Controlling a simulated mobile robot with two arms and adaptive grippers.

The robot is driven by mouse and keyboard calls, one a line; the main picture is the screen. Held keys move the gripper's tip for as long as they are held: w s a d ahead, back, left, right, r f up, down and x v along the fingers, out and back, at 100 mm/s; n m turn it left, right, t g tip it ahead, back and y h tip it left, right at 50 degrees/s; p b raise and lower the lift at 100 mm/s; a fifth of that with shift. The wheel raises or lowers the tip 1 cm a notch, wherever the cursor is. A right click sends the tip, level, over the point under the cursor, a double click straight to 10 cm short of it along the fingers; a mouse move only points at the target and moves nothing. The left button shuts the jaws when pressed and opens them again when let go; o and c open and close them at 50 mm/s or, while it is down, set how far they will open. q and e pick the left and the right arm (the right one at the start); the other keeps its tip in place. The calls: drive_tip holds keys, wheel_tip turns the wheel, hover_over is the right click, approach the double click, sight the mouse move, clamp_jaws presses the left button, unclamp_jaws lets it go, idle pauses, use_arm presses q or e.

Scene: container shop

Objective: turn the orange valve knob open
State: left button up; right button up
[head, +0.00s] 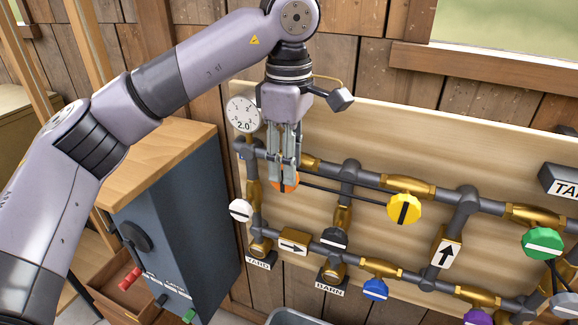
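The orange valve knob (292,182) sits on the upper pipe at the left of the pipe board, and is mostly hidden behind my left gripper. My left gripper (283,184) comes down from above, with its two fingers side by side and their tips over the knob. Orange shows around the fingertips. I cannot tell whether the fingers pinch the knob's bar or only stand in front of it. The knob's bar is hidden, so its turn cannot be read.
A yellow knob (404,208), white knob (240,210), blue knob (376,290) and green knob (542,244) sit on nearby pipes. A gauge (243,114) is close to the gripper's left. A dark cabinet (180,235) with a wooden top stands left of the board.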

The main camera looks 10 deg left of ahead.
use_arm(q)
drive_tip(key=shift+s+f, duration=0.3)
drive_tip(key=shift+f, duration=0.55)
drive_tip(key=shift+w+f, duration=0.1)
drive_tip(key=shift+c, duration=0.4)
clamp_jaws()
